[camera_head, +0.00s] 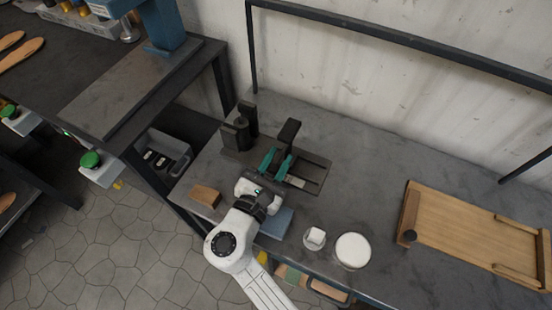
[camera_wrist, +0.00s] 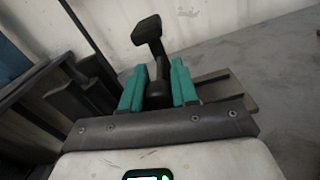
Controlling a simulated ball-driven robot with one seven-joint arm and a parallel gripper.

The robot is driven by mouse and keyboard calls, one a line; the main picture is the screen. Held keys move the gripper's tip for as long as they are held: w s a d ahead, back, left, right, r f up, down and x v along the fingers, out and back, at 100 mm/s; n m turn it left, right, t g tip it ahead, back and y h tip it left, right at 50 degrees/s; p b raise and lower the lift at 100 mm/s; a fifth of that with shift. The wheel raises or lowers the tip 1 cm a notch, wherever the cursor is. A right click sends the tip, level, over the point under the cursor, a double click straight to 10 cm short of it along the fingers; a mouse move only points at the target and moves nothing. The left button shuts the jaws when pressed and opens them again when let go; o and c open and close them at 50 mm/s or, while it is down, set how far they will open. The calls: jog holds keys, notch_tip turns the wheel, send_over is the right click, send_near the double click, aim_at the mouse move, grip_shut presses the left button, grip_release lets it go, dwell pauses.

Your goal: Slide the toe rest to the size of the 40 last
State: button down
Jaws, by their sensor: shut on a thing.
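My gripper (camera_head: 277,161) reaches over the dark sizing fixture (camera_head: 316,178) on the workbench. Its two teal fingers stand on either side of a black upright post, which I take to be the toe rest (camera_head: 290,130), and are shut on it. In the wrist view the post rises between the fingers (camera_wrist: 157,82), and its blocky black head (camera_wrist: 146,29) tilts above them. A pale strip (camera_head: 296,183) lies along the fixture near the fingers; any marks on it are too small to read. I cannot tell which object is the 40 last.
Black upright blocks (camera_head: 240,126) stand at the fixture's left end. A wooden block (camera_head: 205,196), a white cup (camera_head: 315,237), a white round dish (camera_head: 352,250) and a wooden tray (camera_head: 462,233) are on the bench (camera_head: 370,190).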

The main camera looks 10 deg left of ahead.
jog(key=shift+s+d+p, duration=0.2)
jog(key=shift+d+p, duration=0.2)
jog(key=shift+d, duration=0.25)
jog(key=c, duration=0.9)
grip_release()
jog(key=shift+o, duration=0.2)
jog(key=v, duration=1)
jog(key=shift+s+a, duration=0.15)
jog(key=shift+s, duration=0.25)
jog(key=shift+r, duration=0.1)
